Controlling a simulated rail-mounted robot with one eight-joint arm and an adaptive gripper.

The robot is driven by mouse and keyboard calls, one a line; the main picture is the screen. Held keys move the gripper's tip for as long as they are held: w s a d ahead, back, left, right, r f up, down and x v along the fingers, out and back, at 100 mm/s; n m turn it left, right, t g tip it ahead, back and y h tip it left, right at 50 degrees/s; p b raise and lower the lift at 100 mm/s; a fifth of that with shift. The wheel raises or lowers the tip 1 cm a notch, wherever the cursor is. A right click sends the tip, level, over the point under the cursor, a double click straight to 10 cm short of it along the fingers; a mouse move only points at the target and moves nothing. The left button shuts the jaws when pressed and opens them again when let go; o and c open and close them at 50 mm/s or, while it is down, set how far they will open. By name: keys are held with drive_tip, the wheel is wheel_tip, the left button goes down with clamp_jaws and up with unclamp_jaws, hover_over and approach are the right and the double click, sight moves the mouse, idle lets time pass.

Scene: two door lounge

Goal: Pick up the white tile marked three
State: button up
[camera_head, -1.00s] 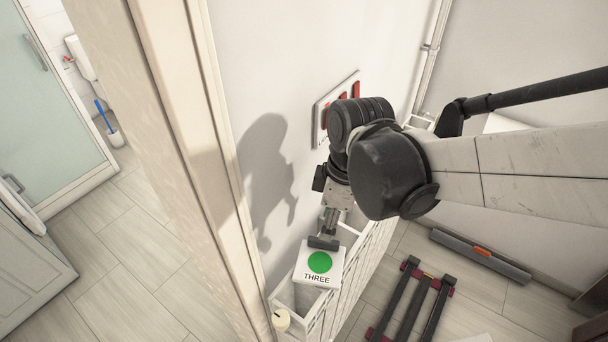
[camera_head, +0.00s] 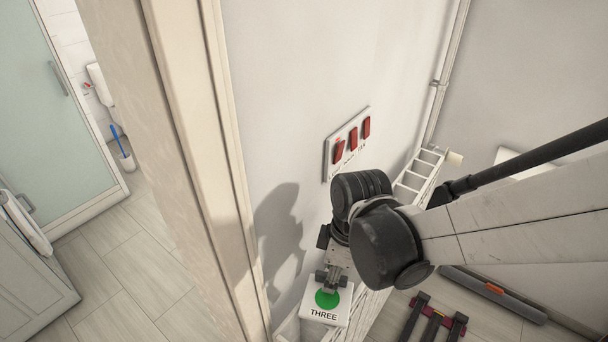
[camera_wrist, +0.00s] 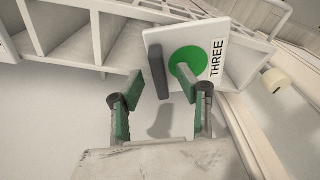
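The white tile marked THREE (camera_head: 340,310) has a green disc on its face and sits on top of the white radiator by the wall. It also shows in the wrist view (camera_wrist: 225,38), with the word along its right side. My gripper (camera_head: 332,279) is over the tile's face and covers the upper part of the disc. In the wrist view my gripper (camera_wrist: 172,80) is open, with a gap between its two fingertips.
The white radiator (camera_head: 412,182) runs along the wall. A white panel with red switches (camera_head: 328,160) is on the wall above. A door frame (camera_head: 205,150) stands close on the left. A cream knob (camera_wrist: 276,81) is right of the tile. A dark frame (camera_head: 432,322) lies on the floor.

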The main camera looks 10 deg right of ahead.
clamp_jaws()
drive_tip(key=shift+r, duration=0.15)
idle(0.4)
drive_tip(key=shift+s+d+r, duration=0.1)
drive_tip(key=shift+d+r, duration=0.05)
drive_tip(key=shift+r, duration=0.05)
wheel_tip(320, 180, up, 6)
drive_tip(key=shift+r, duration=0.25)
drive_tip(key=s+d, duration=1.3)
drive_tip(key=d, duration=0.1)
drive_tip(key=shift+s, duration=0.35)
